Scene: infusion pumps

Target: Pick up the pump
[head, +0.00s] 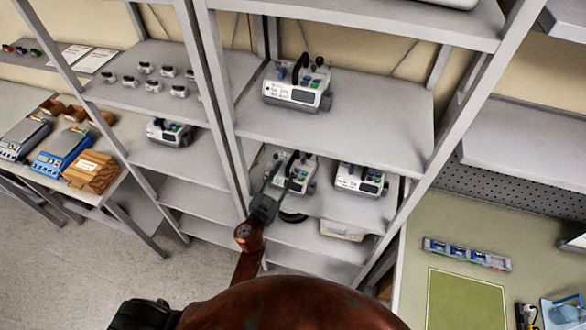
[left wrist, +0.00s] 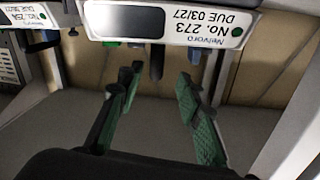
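Several white-and-grey pumps stand on the metal shelves. One pump (head: 300,168) sits on the middle shelf, with my left gripper (head: 283,176) in front of it and covering part of it. In the left wrist view the picture is upside down and a pump (left wrist: 215,22) labelled "No. 273, DUE 03/27" shows at the top edge. My left gripper (left wrist: 160,88) is open there, its green-padded fingers apart with nothing held. A dark upright part (left wrist: 157,62) shows beyond the gap between them. I cannot tell whether the fingers touch the pump. My right gripper is not in view.
Another pump (head: 360,179) stands to the right on the same shelf, and one (head: 297,88) on the shelf above. A pump (head: 170,132) sits on the left rack. Shelf posts (head: 213,95) flank the bay. A pale bin (head: 342,230) is below.

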